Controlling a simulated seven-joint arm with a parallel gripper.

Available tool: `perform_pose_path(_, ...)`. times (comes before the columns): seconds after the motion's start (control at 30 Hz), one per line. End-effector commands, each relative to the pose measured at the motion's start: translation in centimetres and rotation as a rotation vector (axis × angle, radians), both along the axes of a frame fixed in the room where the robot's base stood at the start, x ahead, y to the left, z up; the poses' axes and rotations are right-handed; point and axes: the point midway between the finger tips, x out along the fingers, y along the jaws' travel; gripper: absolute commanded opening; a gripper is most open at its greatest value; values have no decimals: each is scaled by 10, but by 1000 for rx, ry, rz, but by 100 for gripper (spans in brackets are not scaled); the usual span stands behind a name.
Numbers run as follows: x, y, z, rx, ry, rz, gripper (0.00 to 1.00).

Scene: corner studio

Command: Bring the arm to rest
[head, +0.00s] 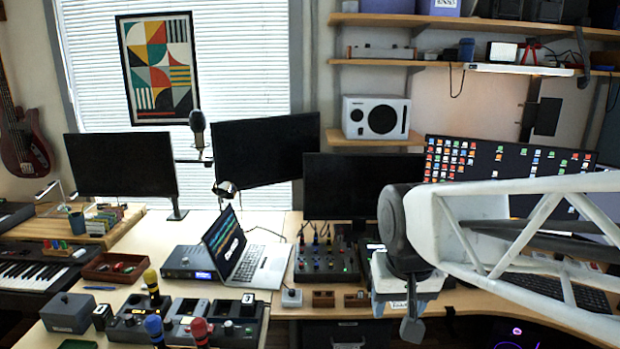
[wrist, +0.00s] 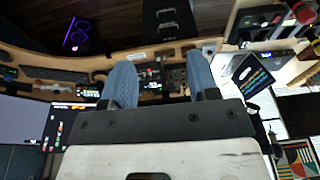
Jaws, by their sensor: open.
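My gripper (head: 412,325) hangs at the right of the head view, pointing down, just in front of the desk's front edge. Its white, trussed arm reaches in from the right. In the wrist view, the two blue-grey fingers of my gripper (wrist: 161,65) stand well apart with nothing between them. Only one finger shows clearly in the head view. My wrist hides part of the desk behind it.
The desk (head: 135,262) holds an open laptop (head: 262,268), a mixer (head: 328,258), small wooden boxes (head: 323,299) and a control panel with coloured knobs (head: 180,322). A keyboard (head: 562,292) lies behind my arm. Dark space lies below the desk edge.

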Motion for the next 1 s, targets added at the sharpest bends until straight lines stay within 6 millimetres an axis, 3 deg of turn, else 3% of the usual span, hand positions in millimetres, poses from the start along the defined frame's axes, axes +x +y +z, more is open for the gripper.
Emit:
perform_pose_path(0.2, -52, -27, -14, -9, -19, -15, 55)
perform_pose_path(0.4, -84, -40, -26, -16, -29, -21, 55)
perform_pose_path(0.6, -96, -44, -31, -20, -32, -23, 55)
perform_pose_path(1.0, -96, -44, -32, -20, -32, -23, 55)
